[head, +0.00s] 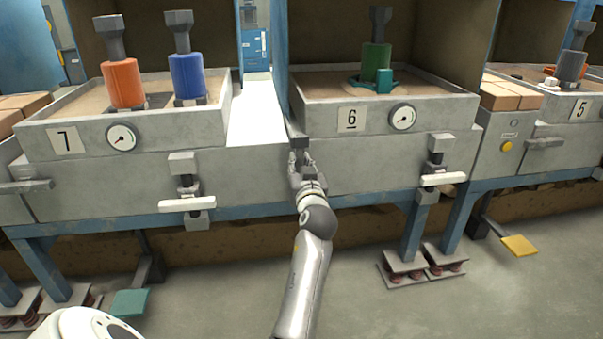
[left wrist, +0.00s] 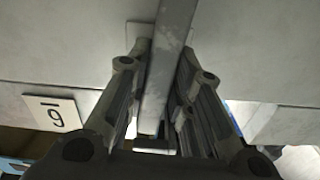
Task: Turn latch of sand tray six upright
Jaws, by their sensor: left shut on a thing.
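Sand tray six (head: 322,114) is the grey tray in the middle of the head view, with a number 6 plate (head: 351,118) and a gauge. My left gripper (head: 299,157) is at the front of its left end, shut on the grey latch bar (head: 293,129). The bar's upper end shows above the fingers and stands near upright, leaning a little left. In the left wrist view the latch bar (left wrist: 164,70) runs lengthwise between the two fingers of the gripper (left wrist: 160,85). The latch's pivot is largely hidden by the gripper. My right gripper is out of view.
Tray seven (head: 75,120) stands left and tray five (head: 577,120) right; their latches, on tray seven (head: 25,186) and tray five (head: 545,143), lie level. White-handled clamps (head: 187,204) (head: 443,179) jut from the front. Pedals (head: 130,303) (head: 519,245) sit near the floor.

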